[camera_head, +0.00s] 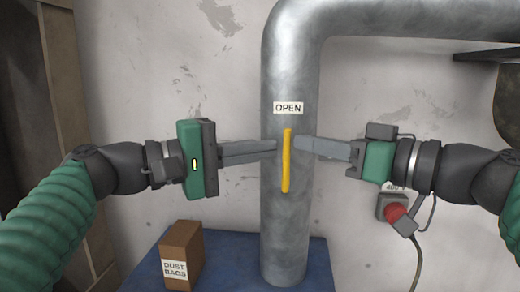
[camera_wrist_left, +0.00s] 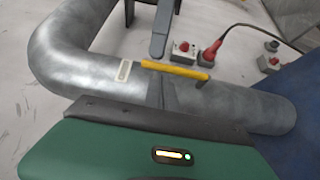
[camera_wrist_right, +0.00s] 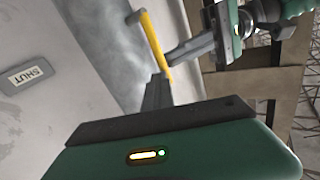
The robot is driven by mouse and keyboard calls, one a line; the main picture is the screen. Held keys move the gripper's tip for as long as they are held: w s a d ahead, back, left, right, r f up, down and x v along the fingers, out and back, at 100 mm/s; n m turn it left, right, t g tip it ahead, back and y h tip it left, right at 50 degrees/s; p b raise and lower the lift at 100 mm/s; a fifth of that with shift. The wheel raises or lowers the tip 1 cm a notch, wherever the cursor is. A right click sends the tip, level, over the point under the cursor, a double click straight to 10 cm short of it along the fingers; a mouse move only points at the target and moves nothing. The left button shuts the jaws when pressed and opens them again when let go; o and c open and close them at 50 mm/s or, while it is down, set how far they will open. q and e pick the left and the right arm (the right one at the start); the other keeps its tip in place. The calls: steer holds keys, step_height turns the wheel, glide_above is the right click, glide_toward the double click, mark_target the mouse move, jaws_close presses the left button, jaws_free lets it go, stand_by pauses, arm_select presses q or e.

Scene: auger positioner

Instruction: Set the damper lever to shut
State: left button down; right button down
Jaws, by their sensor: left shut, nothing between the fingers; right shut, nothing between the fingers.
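The damper lever is a yellow bar (camera_head: 286,165) standing upright, in line with the grey duct pipe (camera_head: 285,235), below a label reading OPEN (camera_head: 288,108). It also shows in the left wrist view (camera_wrist_left: 175,69) and the right wrist view (camera_wrist_right: 155,44). A label reading SHUT (camera_wrist_right: 31,74) shows in the right wrist view. My left gripper (camera_head: 275,145) is shut and empty, its tips just left of the lever. My right gripper (camera_head: 296,142) is shut and empty, its tips just right of the lever. I cannot tell whether either touches it.
A brown DUST BAGS box (camera_head: 181,255) stands on a blue surface (camera_head: 230,262) at the lower left of the pipe. A red plug in a grey socket (camera_head: 394,210) with a hanging cable is on the wall below my right gripper. A dark shelf (camera_head: 487,56) is at upper right.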

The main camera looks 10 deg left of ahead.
arm_select(q)
steer(key=shift+w, duration=0.15)
arm_select(e)
steer(key=shift+w, duration=0.15)
arm_select(q)
steer(key=shift+d, duration=0.8)
arm_select(e)
steer(key=c, duration=2.2)
jaws_free()
steer(key=shift+a, duration=0.1)
